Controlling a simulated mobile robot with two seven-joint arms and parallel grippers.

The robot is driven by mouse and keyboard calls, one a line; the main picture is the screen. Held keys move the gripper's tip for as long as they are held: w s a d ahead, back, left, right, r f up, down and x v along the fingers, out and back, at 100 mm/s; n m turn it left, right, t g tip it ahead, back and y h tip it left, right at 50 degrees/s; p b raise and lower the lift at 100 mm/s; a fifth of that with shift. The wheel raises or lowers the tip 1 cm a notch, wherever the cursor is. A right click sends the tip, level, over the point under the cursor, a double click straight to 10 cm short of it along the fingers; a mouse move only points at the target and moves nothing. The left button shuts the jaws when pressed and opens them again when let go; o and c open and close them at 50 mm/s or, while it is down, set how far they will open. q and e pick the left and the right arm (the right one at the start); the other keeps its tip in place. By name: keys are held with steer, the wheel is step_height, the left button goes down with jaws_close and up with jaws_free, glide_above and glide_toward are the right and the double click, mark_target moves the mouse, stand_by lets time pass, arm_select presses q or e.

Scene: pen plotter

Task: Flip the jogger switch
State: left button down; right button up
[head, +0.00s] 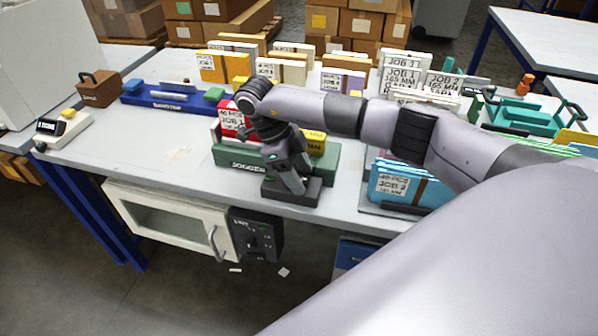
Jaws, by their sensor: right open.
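The green jogger (233,162), marked JOGGER, stands near the front edge of the table. It holds a red-and-white job stack and yellow pieces, partly covered by my right arm. My right gripper (290,186) points down in front of the jogger's right half and is open. A dark low block (310,194) shows at its fingertips, close to the table's front edge. I cannot make out the switch itself, and I cannot tell whether the fingers touch the block. My left gripper is not in view.
A blue tray (165,104) and a small JOB-counter-like device (62,130) stand to the left. Blue job stacks (400,186) stand to the right, under my right arm. White and tan stacks (283,68) line the back.

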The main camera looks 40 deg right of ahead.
steer(key=shift+v, duration=3.6)
